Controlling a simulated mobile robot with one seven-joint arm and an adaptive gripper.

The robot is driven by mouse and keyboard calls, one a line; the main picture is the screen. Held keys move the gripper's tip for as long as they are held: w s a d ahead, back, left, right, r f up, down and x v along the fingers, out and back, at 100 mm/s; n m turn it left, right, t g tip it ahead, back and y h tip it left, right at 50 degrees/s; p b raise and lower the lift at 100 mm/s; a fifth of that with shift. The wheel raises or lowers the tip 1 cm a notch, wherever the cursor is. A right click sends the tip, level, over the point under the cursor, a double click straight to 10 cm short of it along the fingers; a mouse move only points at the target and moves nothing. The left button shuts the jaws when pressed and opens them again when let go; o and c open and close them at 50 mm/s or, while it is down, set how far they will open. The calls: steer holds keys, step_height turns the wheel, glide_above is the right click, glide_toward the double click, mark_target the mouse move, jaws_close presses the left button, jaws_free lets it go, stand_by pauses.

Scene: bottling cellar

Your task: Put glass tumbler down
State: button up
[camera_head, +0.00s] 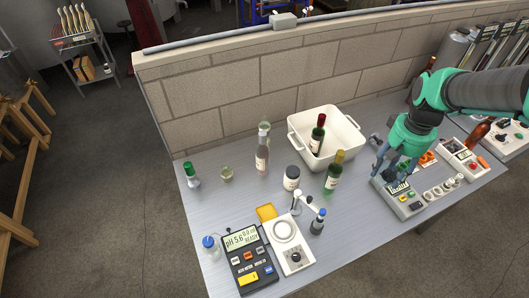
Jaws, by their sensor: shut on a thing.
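My gripper (393,163), green with grey fingers, is at the right part of the table, above a grey meter with a display. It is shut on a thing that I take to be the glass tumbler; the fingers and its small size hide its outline. I cannot tell whether it touches the meter or the table below. A small clear glass (227,174) stands upright on the left part of the table, apart from my gripper.
The table (205,215) holds a white tub (345,152) with a bottle in it, a dark green bottle (334,173), a pH meter (249,258), a white stirrer (287,244) and a grey meter (406,203). A block wall (240,95) stands behind. Bare tabletop shows at front centre.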

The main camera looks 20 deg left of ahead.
steer(key=w+a+r+p, duration=0.2)
steer(key=w+a, duration=0.7)
steer(key=a, duration=0.2)
steer(key=shift+w+r+n, duration=0.15)
steer(key=shift+r+n, duration=0.05)
steer(key=shift+n, duration=0.1)
steer(key=w+a, duration=0.2)
steer(key=a, duration=0.3)
steer(key=w+a+p, duration=0.1)
steer(key=w+a, duration=0.1)
steer(key=a, duration=0.2)
steer(key=w+a+p, duration=0.1)
steer(key=w+a, duration=0.1)
steer(key=a, duration=0.3)
steer(key=shift+w+a+r, duration=0.3)
steer(key=shift+a+r, duration=0.05)
steer(key=shift+r, duration=0.05)
steer(key=a+f+n+p, duration=0.1)
steer(key=a+f+p, duration=0.15)
steer(key=a, duration=1.35)
steer(key=a+f+p, duration=0.2)
steer(key=a+f, duration=0.1)
steer(key=a, duration=1.3)
steer(key=shift+s+f, duration=0.1)
steer(key=shift+f, duration=8)
steer(key=shift+f, duration=2.9)
steer(key=shift+f, duration=0.1)
